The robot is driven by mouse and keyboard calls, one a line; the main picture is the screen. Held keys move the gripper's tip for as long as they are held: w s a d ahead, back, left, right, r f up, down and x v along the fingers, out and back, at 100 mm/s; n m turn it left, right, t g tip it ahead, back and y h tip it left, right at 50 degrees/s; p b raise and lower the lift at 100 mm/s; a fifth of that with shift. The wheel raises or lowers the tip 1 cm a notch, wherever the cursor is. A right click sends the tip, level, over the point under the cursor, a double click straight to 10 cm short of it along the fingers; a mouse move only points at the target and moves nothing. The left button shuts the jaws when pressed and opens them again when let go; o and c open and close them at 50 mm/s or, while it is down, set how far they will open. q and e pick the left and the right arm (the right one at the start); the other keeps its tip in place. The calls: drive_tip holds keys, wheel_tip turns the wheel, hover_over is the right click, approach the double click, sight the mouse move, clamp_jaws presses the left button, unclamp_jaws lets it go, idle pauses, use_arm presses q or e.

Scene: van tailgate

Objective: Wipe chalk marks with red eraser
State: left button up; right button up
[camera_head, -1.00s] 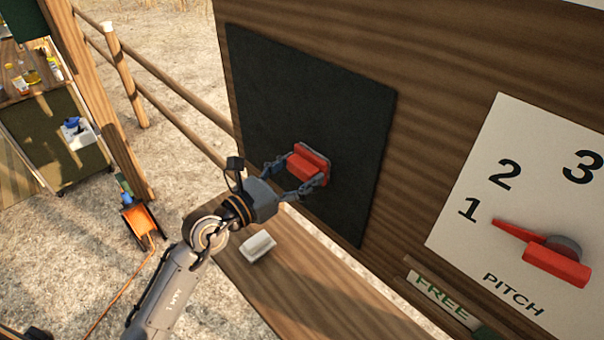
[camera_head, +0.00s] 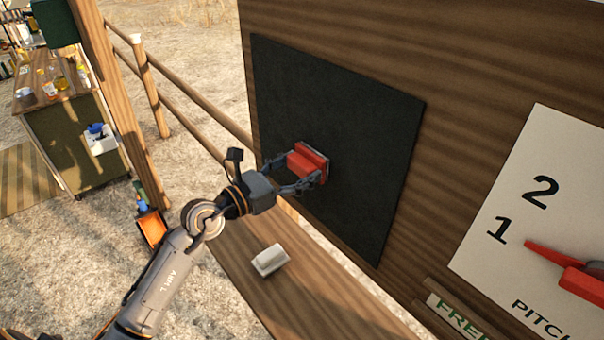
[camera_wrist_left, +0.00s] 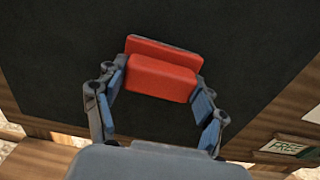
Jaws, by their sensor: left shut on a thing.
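The red eraser (camera_head: 307,162) is held between the fingers of my left gripper (camera_head: 294,175), its grey pad side towards the dark chalkboard (camera_head: 355,135). The pad appears to be against the board or very close to it; I cannot tell which. In the left wrist view the eraser (camera_wrist_left: 163,75) sits between the blue finger pads of my left gripper (camera_wrist_left: 160,100). No chalk marks show on the visible board; the part behind the eraser is hidden. My right gripper is not in view.
A white block (camera_head: 270,260) lies on the wooden ledge (camera_head: 325,300) below the board. To the right are a dial panel (camera_head: 530,240) with a red pointer and a FREE label (camera_head: 455,315). A wooden fence (camera_head: 190,95) and a cluttered bench (camera_head: 75,130) stand at left.

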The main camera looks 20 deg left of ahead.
sight(287, 162)
use_arm(q)
drive_tip(key=shift+w+a+f+b, duration=0.1)
drive_tip(key=shift+w+a+b, duration=0.25)
drive_tip(key=shift+a, duration=0.15)
drive_tip(key=shift+w+a+b, duration=0.2)
drive_tip(key=shift+a+b, duration=0.15)
drive_tip(key=shift+a, duration=0.1)
drive_tip(key=shift+w+a, duration=0.3)
drive_tip(key=shift+a, duration=0.2)
drive_tip(key=shift+w+a+b, duration=0.45)
drive_tip(key=shift+a+b, duration=0.3)
drive_tip(key=shift+w+a+b, duration=0.45)
drive_tip(key=shift+a+b, duration=0.25)
drive_tip(key=shift+b, duration=0.05)
drive_tip(key=shift+w+a+b, duration=0.45)
drive_tip(key=shift+a+b, duration=0.3)
drive_tip(key=shift+w+a, duration=0.15)
drive_tip(key=shift+a, duration=0.2)
drive_tip(key=shift+w+a, duration=0.15)
drive_tip(key=shift+a, duration=0.1)
drive_tip(key=shift+b, duration=0.3)
